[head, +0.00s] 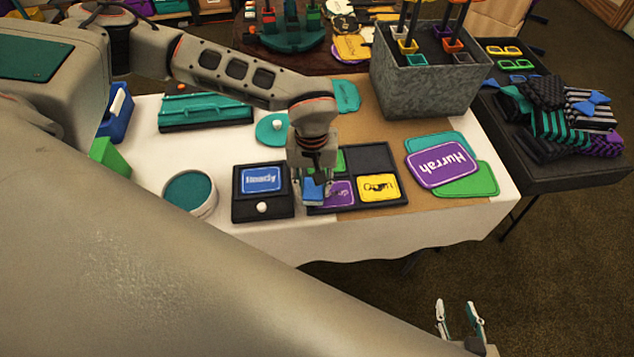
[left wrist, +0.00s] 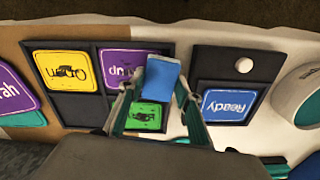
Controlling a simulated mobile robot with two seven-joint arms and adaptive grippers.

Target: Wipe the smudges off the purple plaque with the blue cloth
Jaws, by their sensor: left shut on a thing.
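My left gripper (head: 313,187) is shut on the blue cloth (head: 312,194), a small folded block held at the left edge of the purple plaque (head: 342,193). The left wrist view shows the cloth (left wrist: 161,78) between the fingers, overlapping one end of the purple plaque (left wrist: 117,68). I cannot tell whether it touches the surface. The plaque lies in the front left compartment of a black tray (head: 372,157). It bears lettering; its smudges are too small or hidden to make out. My right gripper (head: 460,318) is open and empty, low over the floor.
The tray also holds a yellow plaque (head: 380,187) and a green plaque (left wrist: 146,115), both dark-marked. Left of it is a black stand with a blue "Ready" plaque (head: 262,180). A round teal-topped tub (head: 190,192), a "Hurrah" plaque (head: 441,164) and a grey bin (head: 420,85) stand nearby.

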